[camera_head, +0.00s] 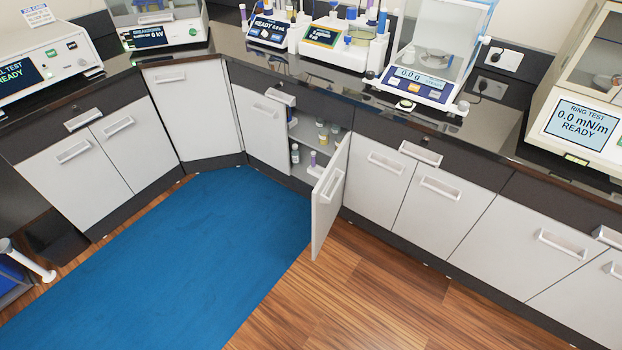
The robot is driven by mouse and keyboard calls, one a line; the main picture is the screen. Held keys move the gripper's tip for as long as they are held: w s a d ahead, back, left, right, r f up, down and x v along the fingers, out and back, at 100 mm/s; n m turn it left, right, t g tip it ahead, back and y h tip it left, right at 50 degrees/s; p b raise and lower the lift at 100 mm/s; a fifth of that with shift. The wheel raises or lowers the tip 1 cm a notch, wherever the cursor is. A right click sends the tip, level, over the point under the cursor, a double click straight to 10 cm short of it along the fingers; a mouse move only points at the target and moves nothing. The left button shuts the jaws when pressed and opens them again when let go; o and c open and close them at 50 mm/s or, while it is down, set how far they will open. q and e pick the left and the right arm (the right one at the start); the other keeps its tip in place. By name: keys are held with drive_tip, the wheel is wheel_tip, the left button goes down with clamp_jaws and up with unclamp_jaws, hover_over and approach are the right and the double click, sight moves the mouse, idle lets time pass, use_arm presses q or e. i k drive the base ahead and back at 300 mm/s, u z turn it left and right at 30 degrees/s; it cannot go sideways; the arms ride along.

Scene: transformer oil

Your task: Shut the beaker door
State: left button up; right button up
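One cabinet door (330,197) under the counter stands open, swung out into the room with its hinge side on the right. It is a light panel with a white handle on its face. Behind it the open cabinet (303,158) shows shelves with several small bottles and vials. The door hides part of the inside. No label names this as the beaker door. Neither of my grippers is in view.
The other white cabinet doors (378,175) along the counter are shut. Test instruments (415,80) stand on the dark countertop. A blue mat (180,260) and wooden floor (350,300) in front are clear. A blue object with a white bar (28,262) is at the lower left.

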sight(328, 196)
drive_tip(key=u, duration=0.5)
drive_tip(key=i, duration=0.9)
drive_tip(key=u, duration=0.05)
